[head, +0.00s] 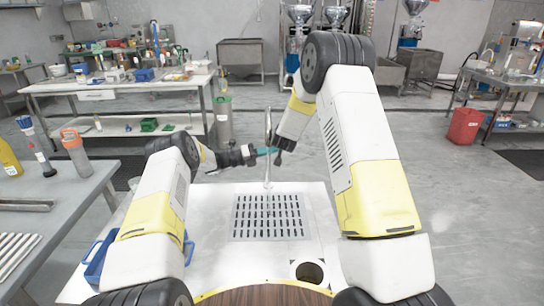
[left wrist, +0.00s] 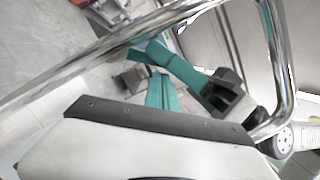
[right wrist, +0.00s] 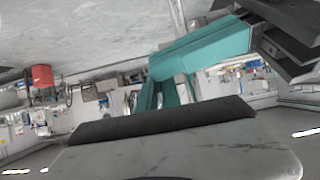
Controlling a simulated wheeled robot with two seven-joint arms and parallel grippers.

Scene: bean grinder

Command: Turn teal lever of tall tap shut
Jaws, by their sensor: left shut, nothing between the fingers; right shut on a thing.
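The tall tap (head: 268,125) is a thin chrome pipe rising at the back of the white counter; its bent pipe crosses the left wrist view (left wrist: 275,60). The teal lever (head: 265,151) shows small at the pipe, between my two grippers. My left gripper (head: 253,154) is shut and empty, just left of the pipe. My right gripper (head: 279,155) is shut on the lever, just right of the pipe. Teal parts overlap in the left wrist view (left wrist: 180,65) and the right wrist view (right wrist: 200,50); I cannot tell clearly where lever and fingertips part.
A blue tray (head: 92,268) is at the left. A grey table (head: 62,210) with bottles stands further left. The floor behind the tap is open.

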